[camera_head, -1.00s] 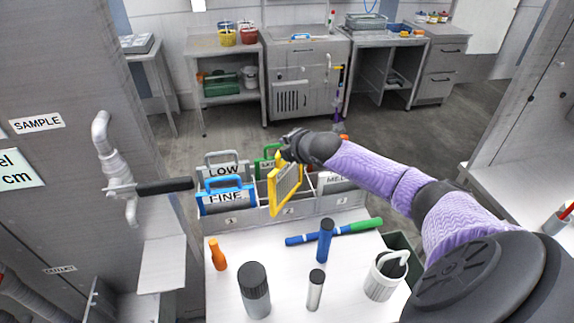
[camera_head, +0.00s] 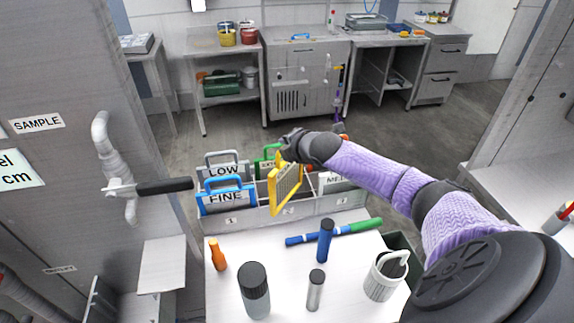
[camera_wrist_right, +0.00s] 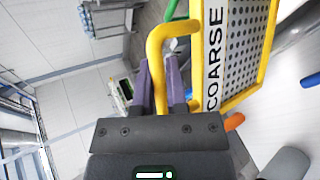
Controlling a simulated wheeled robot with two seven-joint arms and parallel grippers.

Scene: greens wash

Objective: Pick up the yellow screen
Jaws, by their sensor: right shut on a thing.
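The yellow screen (camera_head: 286,187) has a yellow frame, a perforated panel and a handle. In the right wrist view the screen (camera_wrist_right: 236,52) reads COARSE, and its yellow handle passes between the fingers. My right gripper (camera_head: 287,147) is shut on that handle and holds the screen tilted above the front of the middle rack compartment. My right gripper's fingers (camera_wrist_right: 161,86) also show in the wrist view. I cannot see whether the screen's lower edge touches the rack. My left gripper is not in view.
The grey divided rack (camera_head: 285,222) holds the blue FINE screen (camera_head: 226,199), the grey LOW screen (camera_head: 224,169), a green screen (camera_head: 266,163) and others. In front stand an orange bottle (camera_head: 218,256), a dark-capped bottle (camera_head: 254,290), a blue cylinder (camera_head: 325,241) and a white pitcher (camera_head: 383,280).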

